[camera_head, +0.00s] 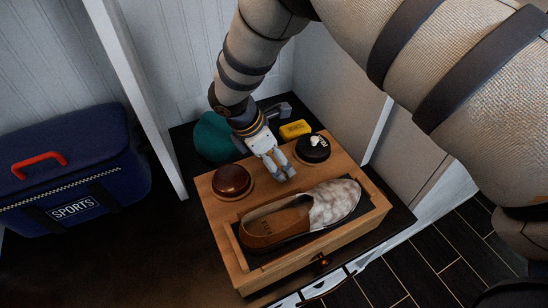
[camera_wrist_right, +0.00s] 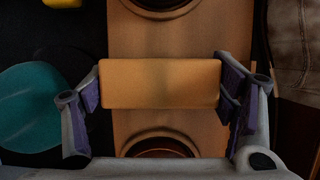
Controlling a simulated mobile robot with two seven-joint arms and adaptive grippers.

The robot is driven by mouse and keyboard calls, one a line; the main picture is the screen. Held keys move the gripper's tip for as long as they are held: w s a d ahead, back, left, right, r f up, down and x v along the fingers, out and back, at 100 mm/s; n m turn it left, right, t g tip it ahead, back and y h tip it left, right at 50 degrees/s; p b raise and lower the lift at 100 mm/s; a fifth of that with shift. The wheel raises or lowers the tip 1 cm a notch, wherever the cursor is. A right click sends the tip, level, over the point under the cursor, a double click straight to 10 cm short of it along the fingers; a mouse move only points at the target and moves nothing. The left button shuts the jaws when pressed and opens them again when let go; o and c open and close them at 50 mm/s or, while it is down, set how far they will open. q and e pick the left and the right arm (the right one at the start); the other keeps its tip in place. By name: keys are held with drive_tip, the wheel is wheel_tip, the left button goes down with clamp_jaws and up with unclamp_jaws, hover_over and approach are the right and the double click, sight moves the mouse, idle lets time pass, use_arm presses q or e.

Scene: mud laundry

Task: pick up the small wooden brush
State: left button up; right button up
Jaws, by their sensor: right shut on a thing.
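The small wooden brush (camera_wrist_right: 160,83) shows in the right wrist view as a plain tan block between the two fingers. My right gripper (camera_head: 279,170) is shut on it, with one finger at each end. In the head view the gripper hangs over the back part of the wooden tray (camera_head: 357,222), between two round tins, and the brush cannot be made out there. The brush's underside is hidden, and I cannot tell whether it touches the tray. My left gripper is not in view.
The tray holds a brown-and-white shoe (camera_head: 335,204), a brown tin (camera_head: 231,180) and a black tin (camera_head: 312,150). A yellow block (camera_head: 295,130) and a teal round thing (camera_head: 211,138) lie behind it. A blue sports bag (camera_head: 75,165) stands left, beyond a white panel (camera_head: 137,95).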

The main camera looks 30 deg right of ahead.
drive_tip(key=shift+r, duration=0.55)
drive_tip(key=s+a+r+p, duration=0.3)
drive_tip(key=s+a+r, duration=0.6)
drive_tip(key=r, duration=0.3)
drive_tip(key=shift+s+a, duration=0.35)
drive_tip(key=shift+a, duration=0.2)
drive_tip(key=o, duration=0.6)
drive_tip(key=c, duration=0.5)
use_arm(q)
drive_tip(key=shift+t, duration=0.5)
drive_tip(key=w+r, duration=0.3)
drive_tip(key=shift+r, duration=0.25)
use_arm(e)
drive_tip(key=shift+o, duration=0.2)
drive_tip(key=shift+w+f, duration=0.1)
